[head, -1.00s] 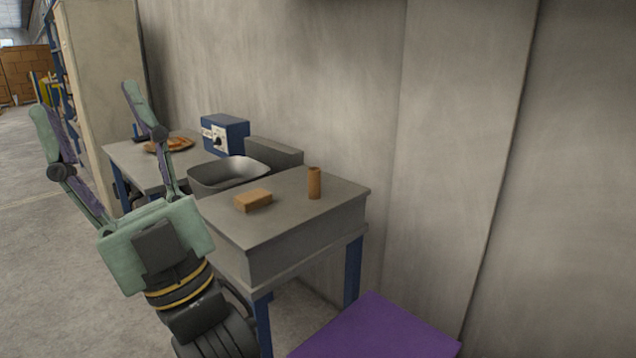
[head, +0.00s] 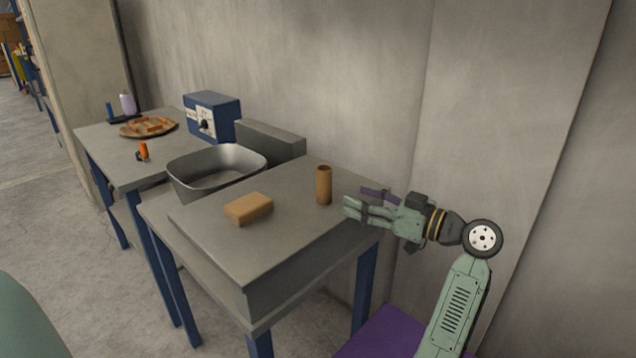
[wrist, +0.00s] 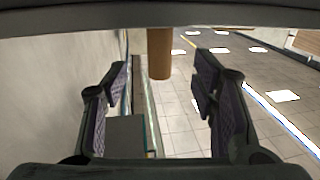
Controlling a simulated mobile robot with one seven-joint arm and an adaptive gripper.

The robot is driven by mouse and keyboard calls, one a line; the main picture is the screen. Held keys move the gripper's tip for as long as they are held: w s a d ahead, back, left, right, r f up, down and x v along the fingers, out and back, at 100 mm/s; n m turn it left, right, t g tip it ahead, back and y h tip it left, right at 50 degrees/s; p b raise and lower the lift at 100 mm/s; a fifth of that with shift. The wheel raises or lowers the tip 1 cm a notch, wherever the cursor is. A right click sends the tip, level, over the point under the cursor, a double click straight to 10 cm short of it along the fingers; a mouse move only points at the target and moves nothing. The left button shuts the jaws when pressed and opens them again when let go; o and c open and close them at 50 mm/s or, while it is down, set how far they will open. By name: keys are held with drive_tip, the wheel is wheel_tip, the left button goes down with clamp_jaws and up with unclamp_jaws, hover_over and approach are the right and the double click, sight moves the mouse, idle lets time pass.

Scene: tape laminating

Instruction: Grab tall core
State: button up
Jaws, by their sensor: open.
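The tall core (head: 324,185) is a brown upright cylinder on the grey worktop (head: 270,262), near its back right edge. My gripper (head: 362,201) is just to the right of the core, held sideways with its fingers pointing left toward it. The fingers are open and empty, with a small gap between their tips and the core. In the wrist view, the core (wrist: 159,54) shows beyond and between the spread purple-padded fingers, with its end cut off by the dark bar at the top.
A tan block (head: 248,208) lies left of the core. A grey basin (head: 217,168) stands behind it. A blue box with a dial (head: 211,117) and a plate (head: 150,128) are on the far table. The wall is close behind the worktop.

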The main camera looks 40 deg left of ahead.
sight(331, 187)
drive_tip(key=a, duration=0.3)
drive_tip(key=a+p, duration=0.1)
drive_tip(key=a, duration=0.2)
drive_tip(key=a+p, duration=0.1)
drive_tip(key=a, duration=0.3)
drive_tip(key=shift+s, duration=0.4)
drive_tip(key=c, duration=1)
drive_tip(key=shift+r, duration=0.1)
